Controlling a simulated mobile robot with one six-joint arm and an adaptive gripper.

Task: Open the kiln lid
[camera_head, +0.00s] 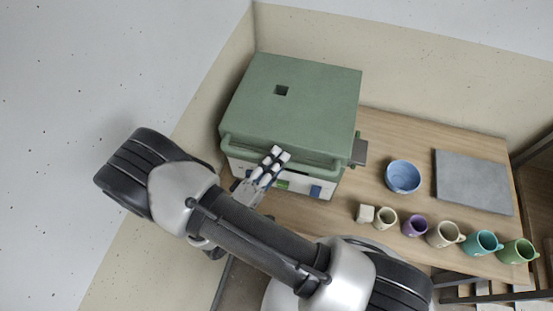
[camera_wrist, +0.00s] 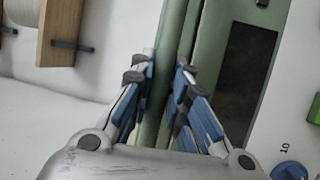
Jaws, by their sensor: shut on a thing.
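The kiln's green lid (camera_head: 315,95) is a large slab with a small square hole in its top. It looks flat over the kiln body, with no clear gap at its front edge. A green handle bar (camera_head: 238,146) runs along the front of the lid. My gripper (camera_head: 275,160) reaches up from the front and is shut on this bar near its middle. In the wrist view my fingers (camera_wrist: 160,78) lie on both sides of the bar (camera_wrist: 170,45). The kiln's pale front panel (camera_head: 318,189) is partly hidden behind my gripper.
On the wooden table (camera_head: 385,125), right of the kiln, stand a blue bowl (camera_head: 403,176), a grey slab (camera_head: 472,181), a small pale block (camera_head: 365,213) and a row of mugs (camera_head: 445,234). Walls rise behind and left of the kiln.

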